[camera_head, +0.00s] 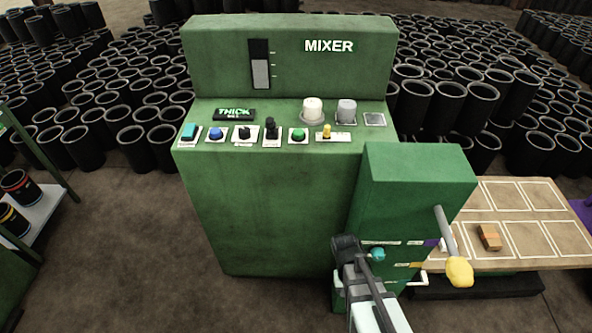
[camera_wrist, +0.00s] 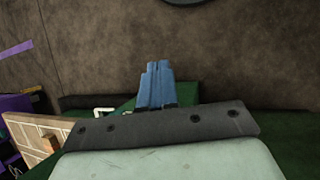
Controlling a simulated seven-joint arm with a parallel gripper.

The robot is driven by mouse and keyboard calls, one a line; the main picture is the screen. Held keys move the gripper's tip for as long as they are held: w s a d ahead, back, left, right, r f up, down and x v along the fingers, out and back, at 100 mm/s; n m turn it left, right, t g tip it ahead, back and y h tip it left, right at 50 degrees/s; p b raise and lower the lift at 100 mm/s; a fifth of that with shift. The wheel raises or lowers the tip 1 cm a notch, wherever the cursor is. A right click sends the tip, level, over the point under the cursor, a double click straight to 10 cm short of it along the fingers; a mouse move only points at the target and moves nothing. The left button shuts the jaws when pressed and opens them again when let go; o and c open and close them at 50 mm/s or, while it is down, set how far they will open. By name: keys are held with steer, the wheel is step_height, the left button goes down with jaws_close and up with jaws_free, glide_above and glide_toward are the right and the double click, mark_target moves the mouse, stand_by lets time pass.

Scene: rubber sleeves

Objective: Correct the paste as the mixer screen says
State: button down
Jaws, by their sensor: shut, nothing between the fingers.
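The green mixer (camera_head: 285,175) stands in the middle of the head view. Its small screen (camera_head: 234,114) reads THICK in green; the smaller line below is not legible. A gauge (camera_head: 260,65) above shows a grey fill about halfway up. The ledge carries a teal button (camera_head: 189,131), blue button (camera_head: 214,133), black knob (camera_head: 244,133), black switch (camera_head: 271,128), green button (camera_head: 298,134) and yellow toggle (camera_head: 327,132). A white cup (camera_head: 312,109) and a grey cup (camera_head: 346,110) stand behind. My gripper (camera_head: 345,243) is shut and empty, low before the mixer; its fingers show in the wrist view (camera_wrist: 157,84).
A smaller green cabinet (camera_head: 410,195) with a yellow-ended lever (camera_head: 459,271) and teal knob (camera_head: 377,254) stands beside my gripper. A wooden board (camera_head: 520,250) with outlined cells holds an orange-brown block (camera_head: 489,237). Black sleeves crowd behind.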

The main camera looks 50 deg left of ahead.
steer(key=a+r+n+t+y, duration=0.1)
steer(key=a+r+t+y, duration=0.15)
steer(key=a+r, duration=0.65)
steer(key=a+r+n+t+y, duration=0.2)
steer(key=a+r+t, duration=0.15)
steer(key=a, duration=1.15)
steer(key=s+a+r+n+t+y, duration=0.1)
steer(key=s+a+r+y, duration=0.1)
steer(key=s+a+r, duration=0.35)
steer(key=s+a+r+y, duration=0.2)
steer(key=s+a+r, duration=0.1)
steer(key=a+r, duration=0.6)
steer(key=s+a+r+n+t+y, duration=0.1)
steer(key=s+a+r+y, duration=0.1)
steer(key=s+a+r, duration=0.35)
step_height(320, 180, up, 17)
steer(key=t, duration=0.2)
glide_above(212, 132)
steer(key=shift+n+h, duration=0.3)
steer(key=shift+h, duration=0.15)
steer(key=shift+d, duration=0.1)
steer(key=shift+f, duration=4.4)
